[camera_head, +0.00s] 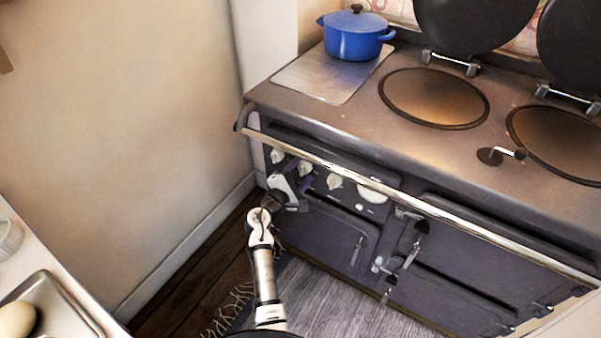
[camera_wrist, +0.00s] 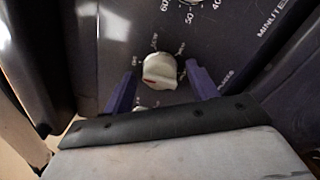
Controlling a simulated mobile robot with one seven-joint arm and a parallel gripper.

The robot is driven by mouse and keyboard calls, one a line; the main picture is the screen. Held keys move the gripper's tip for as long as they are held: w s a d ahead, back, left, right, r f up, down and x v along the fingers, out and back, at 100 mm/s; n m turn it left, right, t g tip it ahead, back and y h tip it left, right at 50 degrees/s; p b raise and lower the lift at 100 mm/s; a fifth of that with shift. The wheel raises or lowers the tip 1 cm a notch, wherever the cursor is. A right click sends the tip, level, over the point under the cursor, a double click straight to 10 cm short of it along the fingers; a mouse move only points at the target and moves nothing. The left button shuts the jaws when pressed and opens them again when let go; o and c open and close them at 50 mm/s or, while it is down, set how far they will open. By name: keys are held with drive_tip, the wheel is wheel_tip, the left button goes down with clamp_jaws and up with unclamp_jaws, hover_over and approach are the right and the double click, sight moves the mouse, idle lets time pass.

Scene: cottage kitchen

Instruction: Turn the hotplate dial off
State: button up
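A white dial (camera_wrist: 160,70) with a small red mark sits on the dark control panel in the wrist view. Blurred lettering surrounds it, too small to read fully. My gripper (camera_wrist: 161,75) is open, with one purple finger on each side of this dial and gaps visible between fingers and dial. A second white knob (camera_wrist: 141,108) is partly hidden behind the gripper body. In the head view, my gripper (camera_head: 292,182) is at the left end of the stove's front panel, among white knobs (camera_head: 277,156). I cannot tell which knob is the hotplate dial.
The dark range stove (camera_head: 420,130) has a front rail (camera_head: 400,195) above the panel. A blue pot (camera_head: 354,36) stands on its top near round hotplates (camera_head: 434,97). A numbered minute dial (camera_wrist: 200,5) is at the wrist view's top. A wall (camera_head: 130,120) is left.

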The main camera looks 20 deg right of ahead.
drive_tip(key=shift+a, duration=0.1)
drive_tip(key=b+v, duration=0.2)
drive_tip(key=v, duration=1.1)
drive_tip(key=shift+s+a, duration=0.2)
drive_tip(key=shift+s, duration=0.05)
